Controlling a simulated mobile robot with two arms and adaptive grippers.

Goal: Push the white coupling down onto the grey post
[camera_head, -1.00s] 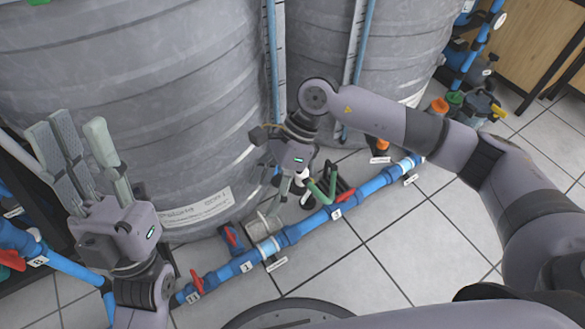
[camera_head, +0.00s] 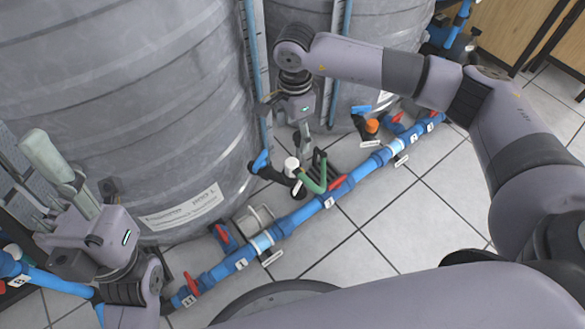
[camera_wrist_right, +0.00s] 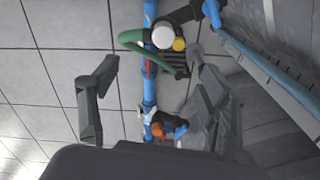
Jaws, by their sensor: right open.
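The white coupling (camera_head: 291,164) shows as a small white cylinder by the tank's foot, beside a green hose (camera_head: 318,180). In the right wrist view it is a round white top (camera_wrist_right: 163,37). The grey post beneath it is hidden or too small to make out, so I cannot tell how far down the coupling sits. My right gripper (camera_head: 290,128) is open and empty, above and apart from the coupling. In the right wrist view its fingers (camera_wrist_right: 150,64) are spread wide, with the coupling beyond their tips.
Large grey tanks (camera_head: 120,120) stand close behind. A blue pipe (camera_head: 300,215) with red valve handles runs diagonally along the floor. A black rack (camera_head: 322,158) and a yellow cap (camera_wrist_right: 180,44) are near the coupling. The tiled floor (camera_head: 400,225) in front is clear.

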